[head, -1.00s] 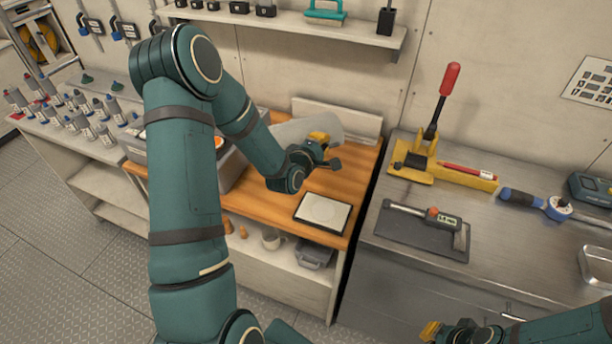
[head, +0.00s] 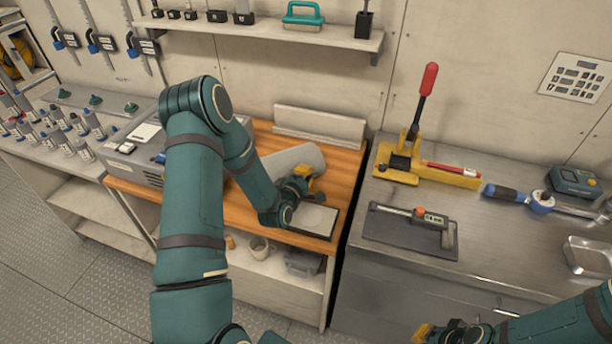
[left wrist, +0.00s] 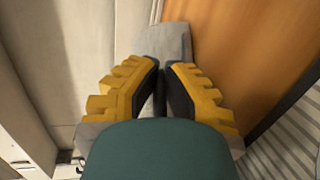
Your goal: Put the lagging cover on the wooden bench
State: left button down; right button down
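The lagging cover is a grey curved shell (head: 292,160) at the wooden bench (head: 345,165), lying low over its top. It also shows beyond the fingers in the left wrist view (left wrist: 170,40). My left gripper (head: 305,180) is at its near right side. In the left wrist view the yellow fingers (left wrist: 162,85) are closed together on the cover's thin wall. Whether the cover's underside fully touches the wood cannot be told. My right gripper (head: 428,334) is at the bottom edge, away from the bench, partly cut off, its opening unclear.
A dark-framed pale pad (head: 313,220) lies at the bench's front right, close to my left gripper. A pale upright board (head: 320,126) stands at the back. A grey case (head: 140,150) takes the left end. A steel counter with tools (head: 411,231) adjoins on the right.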

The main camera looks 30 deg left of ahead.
pick_arm(q)
jog(key=c, duration=1.1)
grip_release()
jog(key=shift+c, duration=0.2)
jog(key=shift+s, duration=0.1)
jog(key=v, duration=1.2)
